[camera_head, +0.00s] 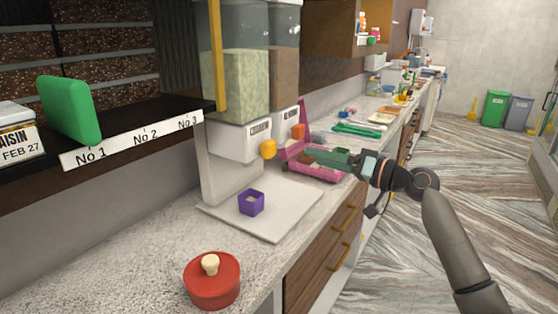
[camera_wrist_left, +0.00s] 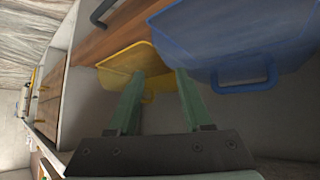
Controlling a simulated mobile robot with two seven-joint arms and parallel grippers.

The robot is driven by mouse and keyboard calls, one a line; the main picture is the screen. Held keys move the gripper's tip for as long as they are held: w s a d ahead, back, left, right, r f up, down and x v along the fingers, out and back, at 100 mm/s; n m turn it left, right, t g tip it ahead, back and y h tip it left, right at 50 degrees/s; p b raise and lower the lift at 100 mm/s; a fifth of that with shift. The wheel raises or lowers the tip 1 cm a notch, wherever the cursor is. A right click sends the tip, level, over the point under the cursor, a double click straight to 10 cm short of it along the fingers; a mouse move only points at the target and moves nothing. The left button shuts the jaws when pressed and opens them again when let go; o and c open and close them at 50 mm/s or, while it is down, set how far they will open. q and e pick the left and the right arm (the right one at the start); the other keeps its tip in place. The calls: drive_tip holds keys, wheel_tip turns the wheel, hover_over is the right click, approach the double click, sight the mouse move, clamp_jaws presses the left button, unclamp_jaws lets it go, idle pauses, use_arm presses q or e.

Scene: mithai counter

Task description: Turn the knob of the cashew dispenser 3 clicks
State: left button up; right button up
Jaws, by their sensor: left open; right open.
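The cashew dispenser (camera_head: 240,142) stands on the counter, with a clear hopper of pale contents above a white body. Its yellow knob (camera_head: 268,149) sticks out from the front. A purple cup (camera_head: 251,202) stands on the white base plate (camera_head: 285,214) below. My right gripper (camera_head: 308,154) is open, to the right of the yellow knob and apart from it, in front of a pink tray (camera_head: 318,171). My left gripper (camera_wrist_left: 157,78) shows only in the left wrist view. It is open, with nothing seen between its fingers, near a yellow bin (camera_wrist_left: 137,61) and a blue bin (camera_wrist_left: 235,40).
A second dispenser with an orange knob (camera_head: 298,131) stands just behind. A red lidded pot (camera_head: 212,281) is at the counter's front. A numbered shelf (camera_head: 135,142) with a green box (camera_head: 70,110) overhangs at left.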

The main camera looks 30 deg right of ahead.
sight(273, 146)
drive_tip(key=w+a+n, duration=0.1)
drive_tip(key=w+n, duration=0.1)
drive_tip(key=w, duration=0.1)
drive_tip(key=w+a+n+p, duration=0.1)
drive_tip(key=w+a+n, duration=0.1)
drive_tip(key=w+n, duration=0.1)
drive_tip(key=w+a+n, duration=0.2)
drive_tip(key=w, duration=0.2)
drive_tip(key=shift+w+r+n+p, duration=0.1)
drive_tip(key=shift+r+n+p, duration=0.15)
drive_tip(key=shift+n+p, duration=0.1)
use_arm(q)
drive_tip(key=shift+a+r, duration=0.25)
drive_tip(key=shift+a, duration=0.25)
use_arm(e)
drive_tip(key=shift+w+a+f, duration=0.15)
drive_tip(key=shift+w+a, duration=0.15)
drive_tip(key=shift+w, duration=0.3)
use_arm(q)
drive_tip(key=shift+d, duration=0.1)
use_arm(e)
clamp_jaws()
